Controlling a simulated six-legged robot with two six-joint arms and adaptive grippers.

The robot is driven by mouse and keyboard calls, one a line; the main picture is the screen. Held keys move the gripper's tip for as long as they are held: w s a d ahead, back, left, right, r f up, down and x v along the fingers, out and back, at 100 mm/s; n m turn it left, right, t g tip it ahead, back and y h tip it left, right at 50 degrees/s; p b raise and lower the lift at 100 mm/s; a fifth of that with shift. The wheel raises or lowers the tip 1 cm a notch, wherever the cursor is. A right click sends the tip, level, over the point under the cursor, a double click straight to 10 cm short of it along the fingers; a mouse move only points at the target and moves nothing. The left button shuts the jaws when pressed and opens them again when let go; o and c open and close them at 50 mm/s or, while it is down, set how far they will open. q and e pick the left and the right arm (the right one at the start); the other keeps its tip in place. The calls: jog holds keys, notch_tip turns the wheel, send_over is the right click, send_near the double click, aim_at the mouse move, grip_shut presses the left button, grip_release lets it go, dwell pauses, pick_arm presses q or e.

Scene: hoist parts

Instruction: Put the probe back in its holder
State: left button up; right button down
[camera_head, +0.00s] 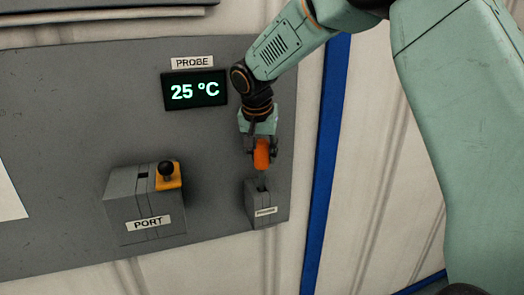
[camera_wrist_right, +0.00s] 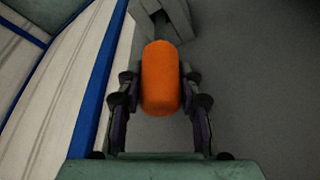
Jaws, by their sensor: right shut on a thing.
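The probe (camera_head: 261,153) has an orange handle. My right gripper (camera_head: 259,148) is shut on it, just above the small grey holder (camera_head: 261,213) on the wall panel. In the right wrist view the orange probe (camera_wrist_right: 161,80) sits between the two fingers of my right gripper (camera_wrist_right: 160,100). The holder (camera_wrist_right: 150,15) shows beyond the probe at the top of that view. The probe's lower end is at or near the slot in the holder's top; I cannot tell how far it is inside. My left gripper is not in view.
A grey box labelled PORT (camera_head: 145,205) with an orange slider and black knob (camera_head: 168,172) stands left of the holder. A display (camera_head: 195,90) reading 25 °C is above. The grey panel (camera_head: 60,120) ends right of the holder, near a blue strip (camera_head: 325,160).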

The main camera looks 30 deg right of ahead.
aim_at(262, 169)
jog(key=shift+f+b, duration=1.65)
jog(key=shift+f, duration=1)
jog(key=c, duration=0.8)
grip_release()
jog(key=v, duration=1.2)
